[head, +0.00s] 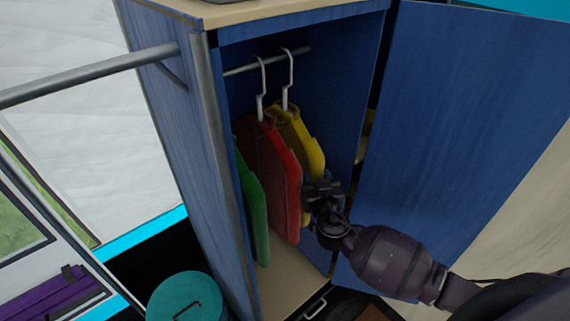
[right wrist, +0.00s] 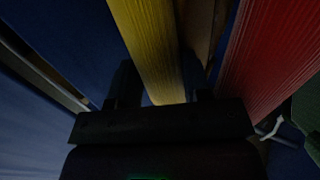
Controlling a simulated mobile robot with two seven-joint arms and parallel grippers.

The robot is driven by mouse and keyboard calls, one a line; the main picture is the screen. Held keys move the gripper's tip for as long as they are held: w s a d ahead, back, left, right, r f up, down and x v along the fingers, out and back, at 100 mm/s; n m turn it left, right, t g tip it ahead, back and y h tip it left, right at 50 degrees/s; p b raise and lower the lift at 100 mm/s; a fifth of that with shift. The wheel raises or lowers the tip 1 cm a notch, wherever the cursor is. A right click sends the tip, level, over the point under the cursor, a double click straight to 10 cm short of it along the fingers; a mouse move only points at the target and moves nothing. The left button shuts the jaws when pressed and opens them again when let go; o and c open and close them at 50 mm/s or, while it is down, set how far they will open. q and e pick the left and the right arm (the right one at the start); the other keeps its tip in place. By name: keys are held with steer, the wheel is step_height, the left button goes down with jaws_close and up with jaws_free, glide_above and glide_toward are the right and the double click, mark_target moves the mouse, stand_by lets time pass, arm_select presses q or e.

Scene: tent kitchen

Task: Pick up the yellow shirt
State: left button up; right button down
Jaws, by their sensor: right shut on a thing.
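The yellow shirt (head: 302,139) hangs on a white hanger from the rod inside the blue wardrobe, at the right of the hanging clothes. My right gripper (head: 318,192) is at the yellow shirt's lower right edge. In the right wrist view the yellow shirt (right wrist: 152,50) runs down between the two dark fingers of my right gripper (right wrist: 155,85), which is shut on it. My left gripper is not in view.
A red shirt (head: 276,165) hangs close left of the yellow one, and a green shirt (head: 250,205) left of that. The wardrobe's blue door (head: 460,130) stands open at the right. A teal lidded bin (head: 186,296) stands at the lower left.

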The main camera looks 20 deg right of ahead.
mark_target(320, 169)
steer(key=shift+r, duration=0.1)
steer(key=shift+r, duration=0.25)
steer(key=r, duration=0.2)
steer(key=shift+s+d+r, duration=0.15)
steer(key=shift+s+r, duration=0.15)
steer(key=shift+s, duration=0.05)
steer(key=s+d+b, duration=0.2)
steer(key=s, duration=0.6)
steer(key=s+d+b, duration=0.2)
steer(key=s+d, duration=0.1)
steer(key=s, duration=0.5)
steer(key=shift+d, duration=0.3)
steer(key=shift+s+r, duration=0.1)
steer(key=shift+s, duration=0.1)
